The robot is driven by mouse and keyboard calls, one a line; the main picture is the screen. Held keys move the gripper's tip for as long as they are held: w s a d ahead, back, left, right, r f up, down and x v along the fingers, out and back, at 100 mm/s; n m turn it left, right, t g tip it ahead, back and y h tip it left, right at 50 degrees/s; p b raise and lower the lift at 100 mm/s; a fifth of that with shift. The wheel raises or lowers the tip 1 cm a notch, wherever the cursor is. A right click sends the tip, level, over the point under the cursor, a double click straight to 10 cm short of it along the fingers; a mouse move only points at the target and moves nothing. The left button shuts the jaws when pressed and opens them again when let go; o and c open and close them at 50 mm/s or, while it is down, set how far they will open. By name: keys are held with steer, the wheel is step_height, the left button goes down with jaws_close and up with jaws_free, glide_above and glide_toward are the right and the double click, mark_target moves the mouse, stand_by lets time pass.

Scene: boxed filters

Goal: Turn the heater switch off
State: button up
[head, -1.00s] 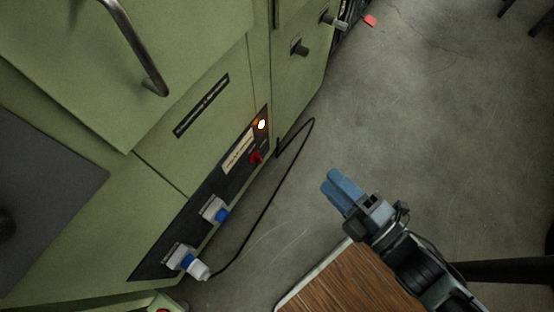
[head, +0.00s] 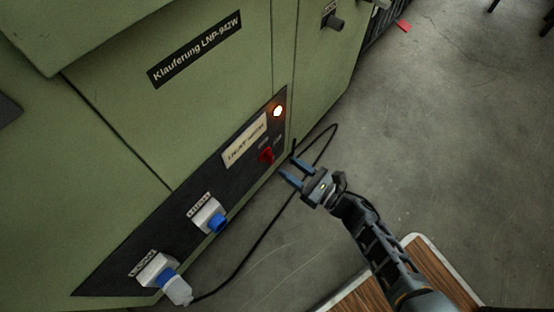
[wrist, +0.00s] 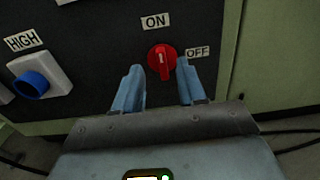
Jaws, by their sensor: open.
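The heater switch is a red rotary knob (head: 266,155) on the black panel (head: 232,180) of a green cabinet. In the wrist view the red knob (wrist: 162,60) sits between an ON label (wrist: 155,21) above it and an OFF label (wrist: 197,53) to its right. Its white mark is near upright, toward ON. An orange lamp (head: 278,111) above the knob glows. My gripper (head: 289,170) is open, its blue fingers pointing at the panel. In the wrist view the fingertips (wrist: 158,77) are to either side of the knob's lower part; I cannot tell whether they touch it.
Two sockets with blue parts (head: 216,222) (head: 163,279) sit lower left on the panel, one with a white plug (head: 178,290). A black cable (head: 262,236) loops over the floor near my gripper. Open grey floor (head: 450,150) lies right.

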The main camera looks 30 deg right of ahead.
mark_target(273, 156)
steer(key=b+x, duration=0.1)
steer(key=x, duration=0.4)
steer(key=shift+w+a, duration=0.15)
steer(key=shift+w, duration=0.15)
jaws_close()
